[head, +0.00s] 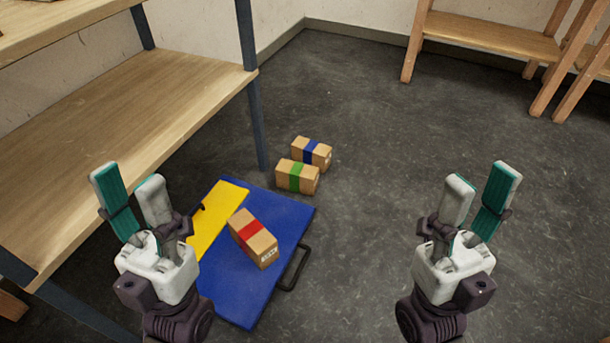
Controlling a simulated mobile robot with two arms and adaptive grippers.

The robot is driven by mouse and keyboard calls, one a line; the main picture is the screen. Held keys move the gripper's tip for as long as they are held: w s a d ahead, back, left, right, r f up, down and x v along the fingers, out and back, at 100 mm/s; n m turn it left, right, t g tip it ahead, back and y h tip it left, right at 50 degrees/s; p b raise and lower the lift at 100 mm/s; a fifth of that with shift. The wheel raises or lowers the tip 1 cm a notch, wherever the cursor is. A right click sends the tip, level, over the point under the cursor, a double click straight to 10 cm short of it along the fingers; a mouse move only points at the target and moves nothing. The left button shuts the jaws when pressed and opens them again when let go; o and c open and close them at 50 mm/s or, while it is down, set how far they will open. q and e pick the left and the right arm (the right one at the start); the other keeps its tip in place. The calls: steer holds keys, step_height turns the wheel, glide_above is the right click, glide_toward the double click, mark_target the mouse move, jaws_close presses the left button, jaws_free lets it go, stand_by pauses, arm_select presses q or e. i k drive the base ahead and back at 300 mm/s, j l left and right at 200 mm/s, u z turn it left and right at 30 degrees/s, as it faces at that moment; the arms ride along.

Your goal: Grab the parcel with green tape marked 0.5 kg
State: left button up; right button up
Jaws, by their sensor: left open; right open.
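The parcel with green tape (296,177) is a small brown box on the dark floor, just beyond the far right corner of a blue board. No weight marking can be read on it. My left gripper (131,184) is open and empty at the left, over the shelf and board side. My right gripper (480,186) is open and empty at the right, over bare floor. Both are apart from the parcel.
A parcel with blue tape (311,150) stands just behind the green-taped one. A parcel with red tape (252,239) lies on the blue board (290,218), beside a yellow panel (217,214). Wooden shelves (130,110) rise at left; a wooden bench (490,40) stands back right. Floor between is clear.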

mark_target(299, 177)
steer(key=i+l, duration=0.15)
steer(key=l, duration=0.2)
steer(key=i+l, duration=0.1)
steer(key=l, duration=0.25)
steer(key=i+l, duration=0.15)
steer(key=l, duration=0.15)
steer(key=i+l+u, duration=0.1)
steer(key=l, duration=0.25)
steer(key=i+l, duration=0.15)
steer(key=l, duration=0.2)
steer(key=i+j, duration=0.1)
steer(key=i, duration=0.4)
steer(key=i+j+u, duration=0.1)
steer(key=i, duration=0.45)
